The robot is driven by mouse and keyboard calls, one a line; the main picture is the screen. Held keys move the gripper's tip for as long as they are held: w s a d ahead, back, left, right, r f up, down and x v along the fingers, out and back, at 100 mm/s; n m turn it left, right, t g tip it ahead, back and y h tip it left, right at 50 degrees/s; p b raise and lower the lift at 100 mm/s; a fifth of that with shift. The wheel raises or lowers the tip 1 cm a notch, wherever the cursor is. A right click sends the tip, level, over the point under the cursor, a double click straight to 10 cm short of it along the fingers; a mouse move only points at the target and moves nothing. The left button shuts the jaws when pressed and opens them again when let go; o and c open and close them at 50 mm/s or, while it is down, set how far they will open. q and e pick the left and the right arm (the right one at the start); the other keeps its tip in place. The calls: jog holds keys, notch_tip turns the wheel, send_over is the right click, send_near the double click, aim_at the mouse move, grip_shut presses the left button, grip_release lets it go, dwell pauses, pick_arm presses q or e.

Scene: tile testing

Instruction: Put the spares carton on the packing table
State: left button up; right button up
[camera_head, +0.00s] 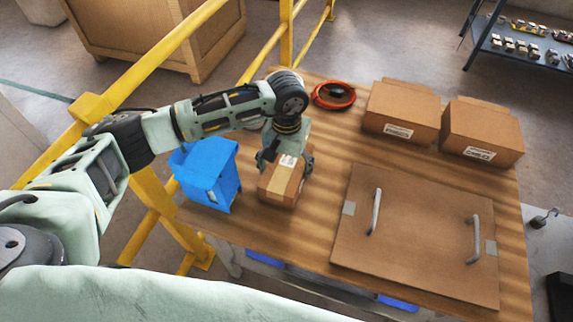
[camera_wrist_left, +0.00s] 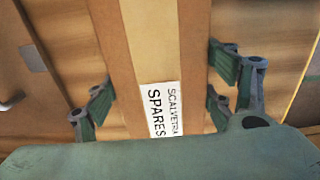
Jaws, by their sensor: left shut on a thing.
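The spares carton (camera_head: 277,190) is a small brown box with a tan tape strip and a white label. It is at the wooden packing table (camera_head: 330,135), near its front left part; I cannot tell whether its base touches the top. My left gripper (camera_head: 284,168) is above it with a finger on each side, shut on it. In the left wrist view the carton (camera_wrist_left: 165,50) fills the middle, its label reading "SCALVETRA SPARES", between the fingers of the left gripper (camera_wrist_left: 165,105). My right gripper is not in view.
A blue bin (camera_head: 207,172) stands just left of the carton. A large flat brown panel with two handles (camera_head: 415,235) lies to the right. Two brown cartons (camera_head: 400,110) (camera_head: 482,130) and an orange cable coil (camera_head: 333,95) are at the back. Yellow rails (camera_head: 150,62) run along the left.

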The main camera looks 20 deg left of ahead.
aim_at(287, 165)
pick_arm(q)
jog(key=shift+f, duration=0.1)
jog(key=o, duration=1.6)
jog(key=shift+r, duration=0.3)
notch_tip(287, 165, up, 12)
jog(key=p, duration=0.4)
jog(key=shift+f+p, duration=0.15)
jog(key=shift+p, duration=0.2)
